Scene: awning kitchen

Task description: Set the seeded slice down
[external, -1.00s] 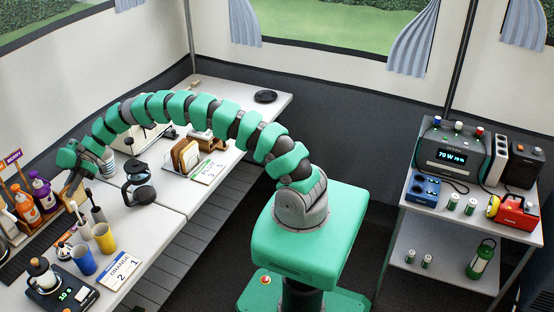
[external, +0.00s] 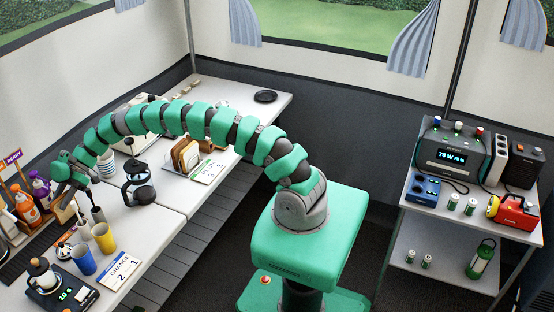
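My gripper (external: 62,190) is at the far left end of the counter, pointing down beside the sauce bottles. A small tan, bread-like piece, which looks like the seeded slice (external: 64,212), shows at its fingertips. It appears held upright between them, above or close to the counter; the exact gap is too small to tell. Seeds cannot be made out. A rack with more bread slices (external: 186,155) stands farther along the counter, under my arm's arch.
Orange and purple bottles (external: 28,208) stand close left of my gripper. Blue and yellow cups (external: 83,260), a scale with a pot (external: 62,296) and an ORANGE card (external: 121,271) are nearer. A glass press (external: 139,186) stands right.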

